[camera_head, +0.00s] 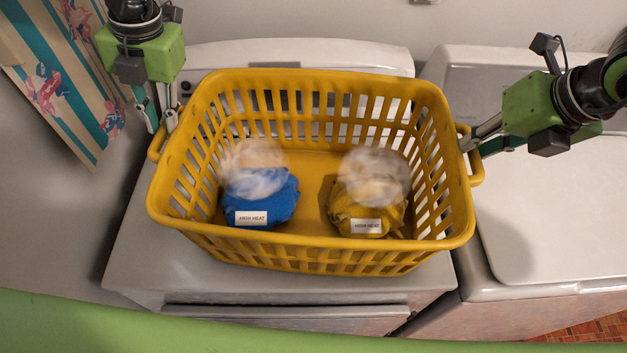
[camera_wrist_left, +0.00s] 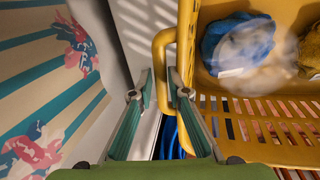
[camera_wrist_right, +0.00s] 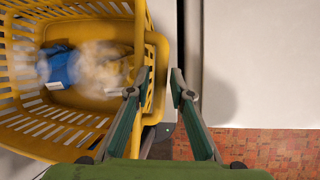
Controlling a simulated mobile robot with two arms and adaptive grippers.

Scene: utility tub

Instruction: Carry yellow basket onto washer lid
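The yellow basket (camera_head: 310,255) is upright over the left white machine (camera_head: 135,245); whether it touches the top is unclear. Inside are a blue bundle (camera_head: 262,200) and a mustard bundle (camera_head: 365,210), each labelled "HIGH HEAT", with blurred whitish round shapes over them. My left gripper (camera_wrist_left: 162,88) has its fingers closed in on both sides of the left handle (camera_wrist_left: 160,55). My right gripper (camera_wrist_right: 160,82) likewise straddles the right handle (camera_wrist_right: 162,50), its fingers drawn in around it. The right white machine has a broad lid (camera_head: 560,210), bare in view.
A striped floral board or cloth (camera_head: 70,80) stands at the far left. A raised back panel (camera_head: 300,52) runs behind the left machine. A narrow gap separates the two machines. Red brick-like flooring (camera_wrist_right: 270,145) shows at the front right.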

